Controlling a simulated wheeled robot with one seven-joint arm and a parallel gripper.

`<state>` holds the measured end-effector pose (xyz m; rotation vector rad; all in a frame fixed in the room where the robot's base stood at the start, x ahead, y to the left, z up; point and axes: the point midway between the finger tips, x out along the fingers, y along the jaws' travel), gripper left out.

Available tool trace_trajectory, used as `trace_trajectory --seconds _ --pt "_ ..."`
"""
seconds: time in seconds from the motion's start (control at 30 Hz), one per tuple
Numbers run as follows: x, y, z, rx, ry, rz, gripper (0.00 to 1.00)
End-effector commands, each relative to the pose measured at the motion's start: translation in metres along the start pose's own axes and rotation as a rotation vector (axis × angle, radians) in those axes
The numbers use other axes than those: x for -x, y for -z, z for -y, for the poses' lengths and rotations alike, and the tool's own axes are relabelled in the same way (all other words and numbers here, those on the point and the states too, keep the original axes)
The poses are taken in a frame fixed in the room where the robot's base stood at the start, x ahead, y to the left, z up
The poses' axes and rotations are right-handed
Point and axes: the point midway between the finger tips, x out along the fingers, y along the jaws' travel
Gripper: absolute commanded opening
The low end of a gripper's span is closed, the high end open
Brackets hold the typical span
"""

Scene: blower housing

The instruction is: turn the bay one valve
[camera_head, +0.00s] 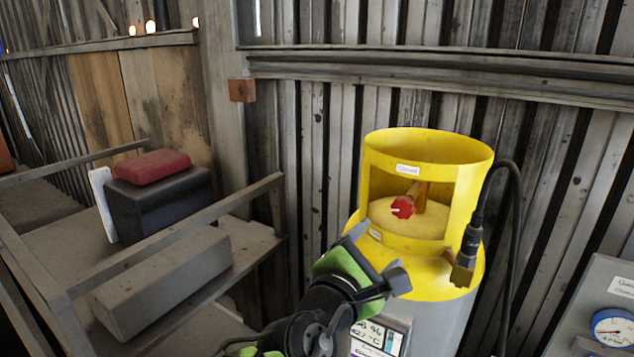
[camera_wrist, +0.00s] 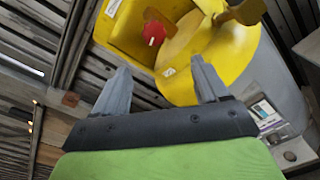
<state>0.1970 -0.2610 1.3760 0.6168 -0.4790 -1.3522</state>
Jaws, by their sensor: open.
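A red valve knob (camera_head: 403,207) with a white mark sits on a brass stem inside the window of a yellow collar (camera_head: 428,147), on top of a gas cylinder (camera_head: 445,325). In the wrist view the red knob (camera_wrist: 155,33) lies beyond and between the two fingertips. My gripper (camera_head: 379,252) is in front of the collar, below and left of the knob. In the wrist view my gripper (camera_wrist: 161,67) has its grey fingers spread, with nothing between them. The knob appears apart from the fingers. A small label (camera_head: 408,170) on the collar seems to read "Closed".
A black hose with a dark connector (camera_head: 472,240) hangs at the collar's right side. A grey panel with a round gauge (camera_head: 614,328) stands at the lower right. At left, a railed shelf (camera_head: 235,258) holds a dark box (camera_head: 160,205) with a red item (camera_head: 152,167) on it.

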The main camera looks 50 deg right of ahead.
Motion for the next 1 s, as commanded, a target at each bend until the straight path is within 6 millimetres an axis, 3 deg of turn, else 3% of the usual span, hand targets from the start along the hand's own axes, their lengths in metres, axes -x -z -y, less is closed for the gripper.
trace_trajectory --seconds 0.13,0.23,0.73,1.0 --pt "-0.004 -0.009 -0.005 0.054 -0.013 0.033 0.74" --pt "-0.017 -0.01 -0.006 0.055 -0.01 0.034 0.74" --pt "-0.137 -0.015 -0.006 0.048 -0.008 0.032 0.74" --pt "-0.159 -0.012 -0.006 0.047 -0.013 0.028 0.74"
